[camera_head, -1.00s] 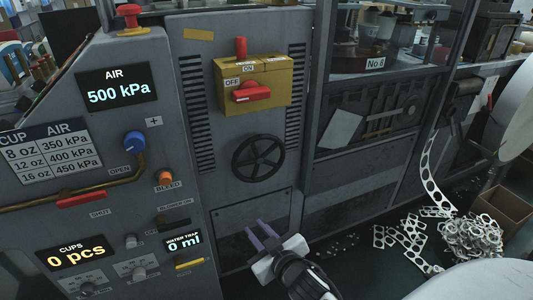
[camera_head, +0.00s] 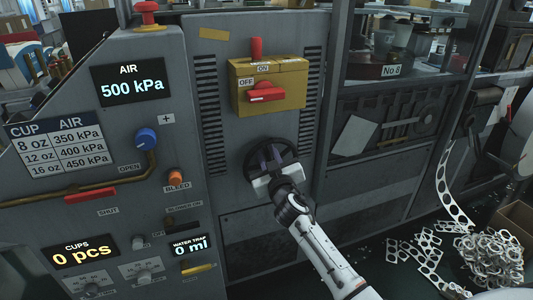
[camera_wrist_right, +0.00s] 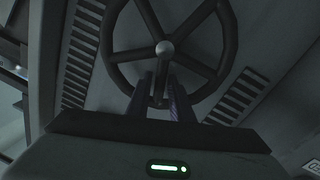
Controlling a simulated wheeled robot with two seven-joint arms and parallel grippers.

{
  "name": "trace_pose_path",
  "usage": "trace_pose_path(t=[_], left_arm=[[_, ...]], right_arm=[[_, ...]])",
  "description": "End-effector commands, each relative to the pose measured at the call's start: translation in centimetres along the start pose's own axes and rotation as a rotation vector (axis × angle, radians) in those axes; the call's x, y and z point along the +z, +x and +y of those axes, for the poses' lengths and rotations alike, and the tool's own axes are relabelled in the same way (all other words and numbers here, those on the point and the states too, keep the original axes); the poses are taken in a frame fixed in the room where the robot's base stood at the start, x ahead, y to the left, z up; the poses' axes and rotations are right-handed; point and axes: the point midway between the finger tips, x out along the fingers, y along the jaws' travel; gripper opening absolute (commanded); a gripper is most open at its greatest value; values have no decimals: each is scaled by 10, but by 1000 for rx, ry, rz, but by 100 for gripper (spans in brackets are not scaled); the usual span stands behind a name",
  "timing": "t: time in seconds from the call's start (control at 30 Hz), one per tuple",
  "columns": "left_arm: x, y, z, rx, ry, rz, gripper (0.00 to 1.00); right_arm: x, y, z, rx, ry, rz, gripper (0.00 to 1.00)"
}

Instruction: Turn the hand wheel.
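The hand wheel is a dark spoked wheel (camera_head: 249,165) on the grey cabinet front, below the yellow switch box. My right gripper (camera_head: 269,156) is in front of its lower middle, reaching up from below. The right wrist view shows the wheel (camera_wrist_right: 117,14) close ahead, with a round grey hub and thick spokes. There the two fingers of the right gripper (camera_wrist_right: 160,88) stand apart, below the hub and around the line of a lower spoke. I cannot tell whether they touch it. The gripper and wrist hide the wheel's lower rim in the head view. My left gripper is not in view.
The yellow switch box (camera_head: 290,91) with a red handle is just above the wheel. The control panel at left has a blue knob (camera_head: 146,139), an orange bleed knob (camera_head: 176,177) and an air display (camera_head: 132,87) reading 500 kPa. Scrap rings (camera_head: 492,255) lie at right.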

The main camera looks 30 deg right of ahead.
Motion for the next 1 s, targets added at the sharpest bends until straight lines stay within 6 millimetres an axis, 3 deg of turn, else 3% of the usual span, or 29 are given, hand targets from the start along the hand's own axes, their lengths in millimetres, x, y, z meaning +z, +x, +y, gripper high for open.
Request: trace_pose_path(t=[0.33,0.47,0.77,1.0], left_arm=[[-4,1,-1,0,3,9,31],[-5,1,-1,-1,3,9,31],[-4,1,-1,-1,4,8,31],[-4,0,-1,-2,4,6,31]], right_arm=[[0,5,0,-1,-1,0,20],[0,5,0,0,-1,0,0],[0,5,-1,-2,5,-1,0],[-6,8,-14,-25,78,-4,0]])
